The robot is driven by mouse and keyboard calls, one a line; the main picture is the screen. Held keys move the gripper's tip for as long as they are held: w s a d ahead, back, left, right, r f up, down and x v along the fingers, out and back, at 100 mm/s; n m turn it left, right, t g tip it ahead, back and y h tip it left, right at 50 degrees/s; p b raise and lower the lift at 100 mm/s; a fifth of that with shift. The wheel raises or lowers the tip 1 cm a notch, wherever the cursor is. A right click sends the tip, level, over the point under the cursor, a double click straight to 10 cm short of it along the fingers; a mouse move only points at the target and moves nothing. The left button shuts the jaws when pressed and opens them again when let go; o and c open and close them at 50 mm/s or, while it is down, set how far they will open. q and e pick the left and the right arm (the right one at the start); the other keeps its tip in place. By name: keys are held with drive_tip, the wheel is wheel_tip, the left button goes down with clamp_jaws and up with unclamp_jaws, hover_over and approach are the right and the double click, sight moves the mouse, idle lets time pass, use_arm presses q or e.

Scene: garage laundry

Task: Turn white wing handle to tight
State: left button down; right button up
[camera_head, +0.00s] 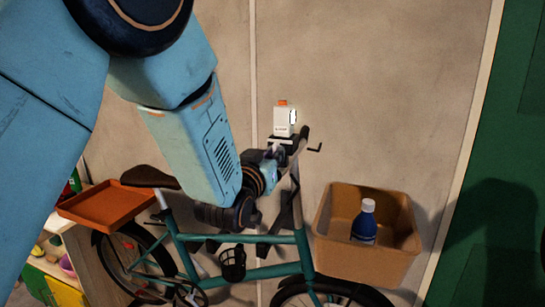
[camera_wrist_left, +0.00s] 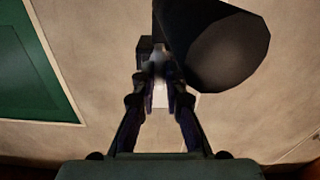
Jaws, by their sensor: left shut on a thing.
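My left gripper (camera_head: 275,155) reaches up to the bicycle's handlebar from the front left. In the left wrist view its two fingers (camera_wrist_left: 160,88) close in on a small pale piece (camera_wrist_left: 160,97), which I take for the white wing handle; its outline is blurred and partly covered by the fingers. In the head view the handle is hidden by the gripper. A white boxy device (camera_head: 282,121) with an orange top sits on a dark mount just above the fingertips. My right gripper is not in view.
The teal bicycle (camera_head: 262,238) stands against a beige wall. A brown basket (camera_head: 365,262) with a blue bottle (camera_head: 365,224) is at the right. An orange tray (camera_head: 104,206) is at the left. A large dark cylinder (camera_wrist_left: 225,45) is close beside the fingers in the wrist view.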

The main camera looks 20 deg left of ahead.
use_arm(q)
drive_tip(key=shift+d+f+m+b, duration=0.1)
drive_tip(key=shift+m+b, duration=1.4)
drive_tip(key=shift+m, duration=1.6)
drive_tip(key=shift+d+f+m+b, duration=0.15)
drive_tip(key=shift+m+b, duration=1.35)
drive_tip(key=shift+m, duration=1.6)
drive_tip(key=shift+f+m+b, duration=0.1)
drive_tip(key=shift+m+b, duration=1.4)
drive_tip(key=shift+m, duration=1.6)
drive_tip(key=c, duration=1.4)
unclamp_jaws()
drive_tip(key=shift+s+r, duration=0.1)
drive_tip(key=s, duration=0.7)
drive_tip(key=shift+s+a, duration=0.15)
drive_tip(key=shift+s, duration=0.05)
drive_tip(key=shift+s, duration=0.1)
